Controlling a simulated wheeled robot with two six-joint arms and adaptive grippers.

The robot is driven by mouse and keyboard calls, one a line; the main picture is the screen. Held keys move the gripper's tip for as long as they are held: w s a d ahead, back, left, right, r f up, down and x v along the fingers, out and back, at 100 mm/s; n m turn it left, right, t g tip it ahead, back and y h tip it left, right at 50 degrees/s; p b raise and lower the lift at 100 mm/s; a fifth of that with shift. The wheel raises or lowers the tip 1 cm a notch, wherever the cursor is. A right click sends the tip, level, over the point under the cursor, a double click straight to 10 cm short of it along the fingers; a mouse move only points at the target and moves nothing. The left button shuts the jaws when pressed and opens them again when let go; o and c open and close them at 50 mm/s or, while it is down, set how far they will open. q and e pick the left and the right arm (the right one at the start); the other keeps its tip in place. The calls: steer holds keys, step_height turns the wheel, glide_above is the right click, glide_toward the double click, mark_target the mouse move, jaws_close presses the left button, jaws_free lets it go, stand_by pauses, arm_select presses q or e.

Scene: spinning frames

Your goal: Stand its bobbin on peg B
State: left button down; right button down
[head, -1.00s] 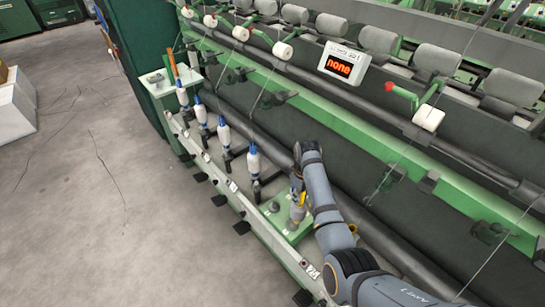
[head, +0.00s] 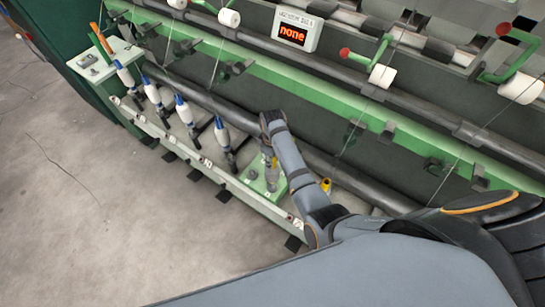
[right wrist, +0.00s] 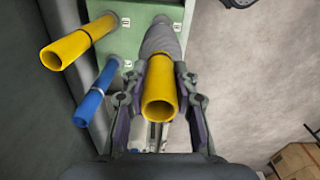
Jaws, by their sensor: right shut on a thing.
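My right gripper (right wrist: 158,105) is shut around the yellow tube (right wrist: 160,103) of a bobbin with grey yarn (right wrist: 163,40) in the right wrist view. The grey yarn end points away from the wrist, over the green board (right wrist: 145,15). The board carries small letter labels, too small to read surely. In the head view the right gripper (head: 272,163) is above the board (head: 257,186), partly hidden by my forearm. I cannot tell whether the bobbin touches a peg, and peg B is not clearly identifiable. My left gripper is not in view.
A yellow tube (right wrist: 78,42) and a blue tube (right wrist: 98,92) stand left of the held bobbin. Several white bobbins with blue tops (head: 183,110) stand along the frame's rail. A display (head: 293,32) reads "none". Boxes (right wrist: 296,160) are on the floor at right.

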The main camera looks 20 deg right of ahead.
steer(key=shift+s+f, duration=0.1)
steer(key=shift+f, duration=0.2)
steer(key=shift+s+d+f, duration=0.1)
steer(key=shift+f, duration=0.7)
steer(key=shift+f+b, duration=0.35)
steer(key=shift+f, duration=0.4)
steer(key=shift+f+b, duration=0.45)
steer(key=shift+f, duration=0.5)
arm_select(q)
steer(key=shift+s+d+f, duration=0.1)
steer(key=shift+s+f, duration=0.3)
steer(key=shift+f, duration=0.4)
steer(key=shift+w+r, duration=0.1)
arm_select(e)
steer(key=shift+f, duration=0.35)
steer(key=c, duration=1)
jaws_free()
steer(key=shift+o, duration=0.2)
